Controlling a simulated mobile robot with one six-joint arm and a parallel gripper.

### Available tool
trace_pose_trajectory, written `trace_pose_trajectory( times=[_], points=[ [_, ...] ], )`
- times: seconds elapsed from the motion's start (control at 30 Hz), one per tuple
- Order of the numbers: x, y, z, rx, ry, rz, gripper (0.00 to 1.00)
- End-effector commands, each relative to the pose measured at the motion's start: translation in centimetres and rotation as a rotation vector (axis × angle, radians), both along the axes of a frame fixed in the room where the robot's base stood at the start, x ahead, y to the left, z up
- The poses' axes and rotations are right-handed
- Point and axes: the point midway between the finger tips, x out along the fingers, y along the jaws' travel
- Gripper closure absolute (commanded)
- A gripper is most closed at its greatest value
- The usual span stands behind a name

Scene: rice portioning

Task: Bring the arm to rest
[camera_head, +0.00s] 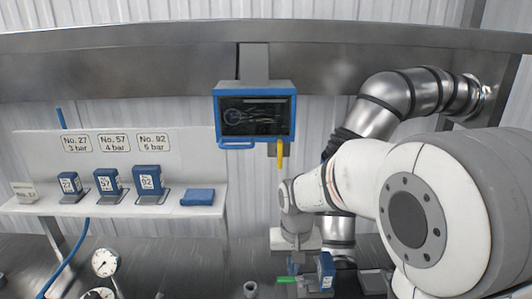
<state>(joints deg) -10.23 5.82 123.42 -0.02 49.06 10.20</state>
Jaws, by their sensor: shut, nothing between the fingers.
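My arm fills the right side of the view, with large white and grey joints. It bends down to a small grey wrist, and my gripper (295,241) shows as a pale block below it, over the far part of the steel worktop. The gripper is shut and holds nothing. Its fingertips are hard to make out against the items behind and below. A blue block (326,270) stands just right of the gripper, and a small green piece (287,280) shows below it; I cannot tell whether either touches it.
A blue-framed screen (255,115) hangs at centre. A pressure gauge (105,262) stands at lower left. A silver duct (385,97) bends behind my arm.

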Motion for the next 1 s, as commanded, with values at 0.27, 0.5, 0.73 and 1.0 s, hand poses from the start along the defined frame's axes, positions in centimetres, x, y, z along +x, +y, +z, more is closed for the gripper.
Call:
trace_pose_trajectory(
  times=[0.27, 0.5, 0.73, 1.0],
  points=[
    [-6.7, -3.9, 3.8, 0.009, -0.133, -0.001, 1.00],
    [-12.5, -6.2, 4.7, 0.000, -0.231, 0.001, 1.00],
    [-15.0, -7.0, 4.6, -0.008, -0.272, 0.005, 1.00],
    [-15.2, -7.0, 4.6, -0.008, -0.273, 0.006, 1.00]
  ],
)
